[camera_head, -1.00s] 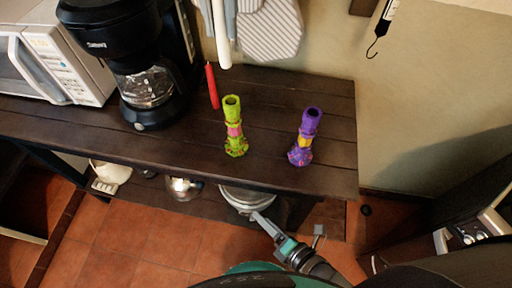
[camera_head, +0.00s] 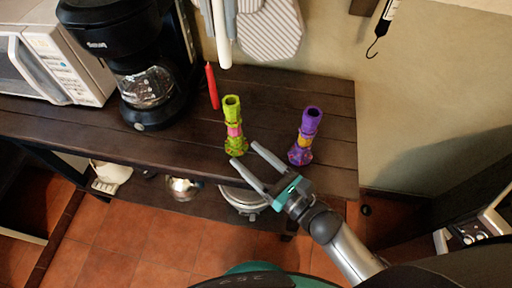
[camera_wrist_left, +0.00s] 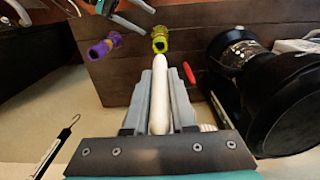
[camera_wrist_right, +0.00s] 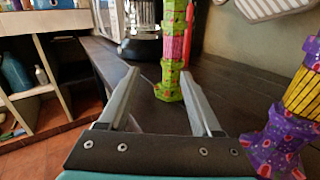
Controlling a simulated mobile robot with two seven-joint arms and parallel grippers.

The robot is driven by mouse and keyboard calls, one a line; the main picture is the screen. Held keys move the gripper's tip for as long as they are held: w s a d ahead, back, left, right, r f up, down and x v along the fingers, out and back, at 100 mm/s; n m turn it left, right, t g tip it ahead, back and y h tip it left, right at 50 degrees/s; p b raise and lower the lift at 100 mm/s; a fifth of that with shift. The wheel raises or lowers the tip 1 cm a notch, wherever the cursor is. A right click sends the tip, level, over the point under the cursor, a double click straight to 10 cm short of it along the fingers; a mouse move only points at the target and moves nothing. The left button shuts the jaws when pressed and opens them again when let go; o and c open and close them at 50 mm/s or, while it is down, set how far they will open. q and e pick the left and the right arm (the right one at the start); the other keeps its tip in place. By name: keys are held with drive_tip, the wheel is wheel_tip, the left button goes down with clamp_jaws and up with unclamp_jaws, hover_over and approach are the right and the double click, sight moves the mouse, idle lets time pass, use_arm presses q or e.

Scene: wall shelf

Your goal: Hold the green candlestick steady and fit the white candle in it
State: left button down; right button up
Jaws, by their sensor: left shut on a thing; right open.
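The green candlestick (camera_head: 234,130) stands upright on the dark shelf, its socket empty. The white candle (camera_head: 221,38) hangs upright at the top of the head view, behind and above it. My left gripper (camera_wrist_left: 160,75) is shut on the candle, which lies between its fingers in the left wrist view. My right gripper (camera_head: 246,153) is open, its fingertips in front of the candlestick's lower part at the shelf's front edge. In the right wrist view the candlestick (camera_wrist_right: 173,45) shows beyond and between the open fingertips (camera_wrist_right: 159,73), apparently not clasped.
A purple candlestick (camera_head: 305,138) stands right of the green one, close to my right gripper. A red candle (camera_head: 212,86) stands behind left. A coffee maker (camera_head: 150,85) and a microwave (camera_head: 55,55) fill the left. Striped cloth (camera_head: 272,32) hangs on the wall.

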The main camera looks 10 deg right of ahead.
sight(238, 136)
drive_tip(key=shift+w+d+r+h, duration=0.25)
drive_tip(key=shift+w+d+h, duration=0.2)
drive_tip(key=shift+w, duration=0.15)
drive_tip(key=shift+w+n, duration=0.25)
drive_tip(key=shift+n, duration=0.05)
drive_tip(key=shift+x, duration=3.55)
clamp_jaws()
